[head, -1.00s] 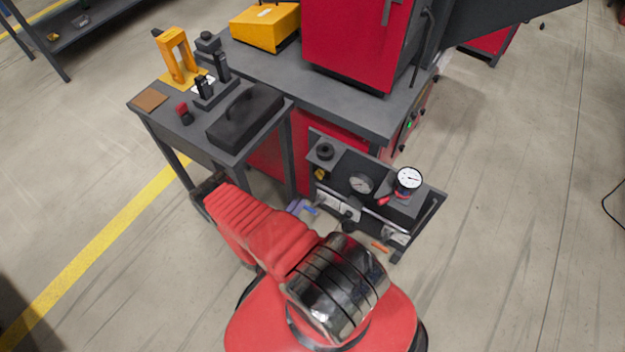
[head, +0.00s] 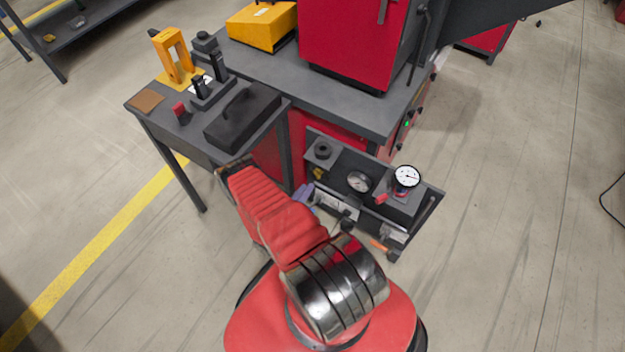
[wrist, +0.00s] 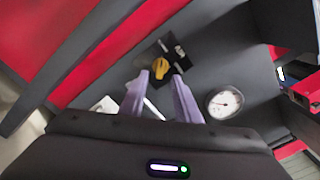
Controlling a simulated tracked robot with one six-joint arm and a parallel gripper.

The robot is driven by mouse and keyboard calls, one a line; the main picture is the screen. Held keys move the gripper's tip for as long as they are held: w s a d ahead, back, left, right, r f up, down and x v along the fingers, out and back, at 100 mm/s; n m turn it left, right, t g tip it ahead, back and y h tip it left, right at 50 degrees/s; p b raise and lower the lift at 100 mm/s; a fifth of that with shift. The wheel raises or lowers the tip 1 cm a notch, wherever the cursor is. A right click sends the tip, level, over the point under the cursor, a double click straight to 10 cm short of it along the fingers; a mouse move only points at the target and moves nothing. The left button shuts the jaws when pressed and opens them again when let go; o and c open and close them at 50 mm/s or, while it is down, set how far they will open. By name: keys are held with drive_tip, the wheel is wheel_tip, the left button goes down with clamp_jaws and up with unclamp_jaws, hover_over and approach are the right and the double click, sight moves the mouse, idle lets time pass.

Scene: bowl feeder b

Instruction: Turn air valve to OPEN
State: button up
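A yellow knob (head: 318,173) sits on the dark panel (head: 338,160), below a black round part. In the wrist view the yellow knob (wrist: 159,67) lies just beyond my fingertips, with a light label beside it. A red handle (head: 381,198) sticks out by the large gauge at the right; I cannot tell from labels which of the two is the air valve. My gripper (wrist: 160,82) has two lilac fingers apart with nothing between them. It also shows small in the head view (head: 305,194), below the yellow knob and partly hidden by my arm.
A small gauge (head: 359,181) and a large white gauge (head: 407,177) are right of the knob. A rail (head: 425,215) runs along the panel front. A side table (head: 190,142) with a black case (head: 243,115) stands close left of my arm. Open floor lies right.

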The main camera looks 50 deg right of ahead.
sight(315, 175)
drive_tip(key=shift+w+d, duration=0.15)
drive_tip(key=shift+d, duration=1.4)
drive_tip(key=shift+w+d, duration=0.15)
drive_tip(key=shift+d, duration=1.35)
drive_tip(key=shift+c, duration=0.2)
clamp_jaws()
